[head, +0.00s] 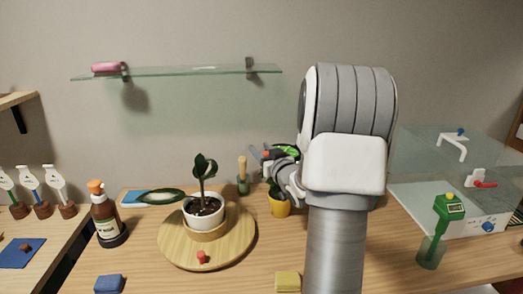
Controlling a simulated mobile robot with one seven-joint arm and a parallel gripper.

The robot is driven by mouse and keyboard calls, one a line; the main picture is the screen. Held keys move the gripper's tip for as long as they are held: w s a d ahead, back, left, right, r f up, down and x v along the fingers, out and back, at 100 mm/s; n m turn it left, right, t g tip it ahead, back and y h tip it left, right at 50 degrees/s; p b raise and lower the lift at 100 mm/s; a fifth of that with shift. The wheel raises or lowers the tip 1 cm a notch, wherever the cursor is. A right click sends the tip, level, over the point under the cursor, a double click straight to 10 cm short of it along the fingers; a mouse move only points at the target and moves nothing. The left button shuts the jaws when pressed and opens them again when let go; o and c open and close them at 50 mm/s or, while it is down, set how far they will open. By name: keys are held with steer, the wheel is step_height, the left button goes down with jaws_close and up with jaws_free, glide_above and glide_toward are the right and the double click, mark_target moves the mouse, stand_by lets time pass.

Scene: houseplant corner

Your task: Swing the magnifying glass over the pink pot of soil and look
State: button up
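I cannot make out a pink pot of soil or a clear magnifying glass in the head view. A white pot of dark soil (204,213) with a leafy plant stands on a round wooden board (176,250). A flat dark-edged green oval (160,196) juts left from beside that pot; I cannot tell whether it is a leaf or a lens. My gripper (266,157) is at the middle, near a yellow pot (279,207) with a green plant. My arm hides much of it and the area behind. I cannot tell whether its fingers are open or shut.
A brown bottle (106,222) with an orange cap stands left of the board. A red knob (201,257) is on its front. A yellow block (288,281) and blue block (109,284) lie in front. A glass shelf (185,72) hangs above. A clear case (428,165) stands right.

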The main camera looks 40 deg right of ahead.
jaws_close()
stand_by(1.2)
